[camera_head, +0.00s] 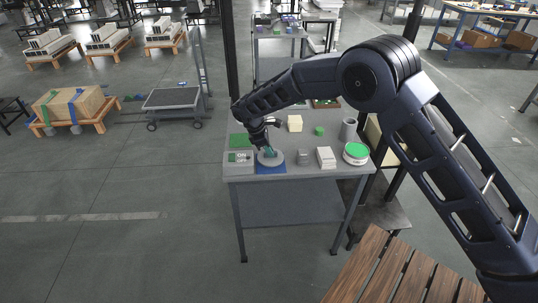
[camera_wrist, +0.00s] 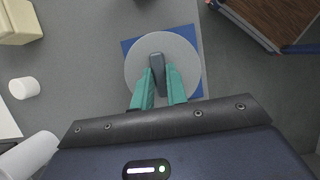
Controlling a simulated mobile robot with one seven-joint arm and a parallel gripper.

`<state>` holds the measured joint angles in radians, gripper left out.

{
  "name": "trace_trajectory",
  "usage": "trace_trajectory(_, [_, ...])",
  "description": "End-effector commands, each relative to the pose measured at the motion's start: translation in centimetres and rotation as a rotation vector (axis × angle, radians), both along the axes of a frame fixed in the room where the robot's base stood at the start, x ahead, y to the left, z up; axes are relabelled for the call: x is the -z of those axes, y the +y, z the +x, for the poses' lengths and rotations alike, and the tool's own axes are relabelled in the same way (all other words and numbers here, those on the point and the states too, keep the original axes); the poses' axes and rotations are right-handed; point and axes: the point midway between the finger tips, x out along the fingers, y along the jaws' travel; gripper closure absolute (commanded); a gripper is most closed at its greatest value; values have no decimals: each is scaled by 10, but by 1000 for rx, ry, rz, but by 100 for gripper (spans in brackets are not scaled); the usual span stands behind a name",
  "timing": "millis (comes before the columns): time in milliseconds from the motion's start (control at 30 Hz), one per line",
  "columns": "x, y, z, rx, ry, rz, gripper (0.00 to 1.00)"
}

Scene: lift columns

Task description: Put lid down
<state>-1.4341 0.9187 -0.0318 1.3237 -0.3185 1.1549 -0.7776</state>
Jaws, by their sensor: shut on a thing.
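A round grey lid (camera_wrist: 187,62) with a dark upright handle (camera_wrist: 157,62) is under my gripper (camera_wrist: 160,78) in the wrist view. The teal fingers are shut on the handle, one on each side. In the head view the lid (camera_head: 277,160) is low over a blue square mat (camera_head: 271,171) near the table's front left. The mat's corners (camera_wrist: 128,45) show around the lid in the wrist view. I cannot tell whether the lid touches the mat. My gripper (camera_head: 270,151) is small and partly hidden by the wrist in the head view.
On the grey table (camera_head: 300,171) stand a box with a display (camera_head: 238,163), a small grey block (camera_head: 303,157), a white block (camera_head: 326,157), a green-topped round container (camera_head: 356,151), a grey cylinder (camera_head: 348,129) and a cream block (camera_head: 295,123). A wooden slatted surface (camera_head: 385,275) lies at the front right.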

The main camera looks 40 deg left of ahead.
Motion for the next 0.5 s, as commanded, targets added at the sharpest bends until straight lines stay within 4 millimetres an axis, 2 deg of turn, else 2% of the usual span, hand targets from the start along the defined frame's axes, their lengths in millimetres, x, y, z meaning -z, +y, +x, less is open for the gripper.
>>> trace_trajectory(167, [24,0,0,0,0,-1,100])
trace_trajectory(500, [27,0,0,0,1,-1,100])
